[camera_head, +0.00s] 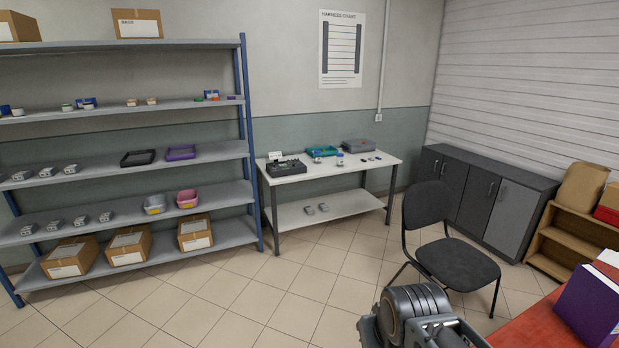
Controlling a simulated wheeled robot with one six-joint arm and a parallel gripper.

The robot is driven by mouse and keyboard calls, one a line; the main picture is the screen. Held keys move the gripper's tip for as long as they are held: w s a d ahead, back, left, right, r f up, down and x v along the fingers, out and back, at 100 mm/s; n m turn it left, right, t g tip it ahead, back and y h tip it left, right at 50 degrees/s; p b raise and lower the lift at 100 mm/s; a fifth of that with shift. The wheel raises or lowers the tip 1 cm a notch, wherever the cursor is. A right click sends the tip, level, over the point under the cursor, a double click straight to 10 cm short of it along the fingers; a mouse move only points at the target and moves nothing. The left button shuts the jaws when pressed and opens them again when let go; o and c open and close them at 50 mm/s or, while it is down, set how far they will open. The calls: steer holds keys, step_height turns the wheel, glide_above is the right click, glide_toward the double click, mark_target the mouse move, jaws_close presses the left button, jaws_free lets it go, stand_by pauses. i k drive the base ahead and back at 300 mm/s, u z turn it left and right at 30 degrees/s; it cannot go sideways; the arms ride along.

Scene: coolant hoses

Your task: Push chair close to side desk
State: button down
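A black chair (458,262) with a rounded backrest and thin dark metal legs stands upright on the tiled floor, right of centre. A desk with a red top (533,322) is at the lower right, partly cut off by the frame; the chair stands just behind its far left edge. A gap or contact between them cannot be told. A white-topped table (330,171) stands against the back wall, apart from the chair. Which of the two is the side desk cannot be told. Part of my arm shows at the bottom, in front of the chair; no gripper fingers show.
A dark grey low cabinet (479,192) lines the right wall behind the chair. A wooden shelf unit (568,243) stands beside it. A purple box (592,308) is on the red desk. A blue-post shelf rack (243,120) stands at left. The floor (250,305) at centre-left is clear.

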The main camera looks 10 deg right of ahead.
mark_target(459, 266)
steer(key=u, duration=0.15)
steer(key=i, duration=2.25)
steer(key=z, duration=0.7)
steer(key=i, duration=2.15)
steer(key=z, duration=0.95)
steer(key=i, duration=0.35)
steer(key=z, duration=0.2)
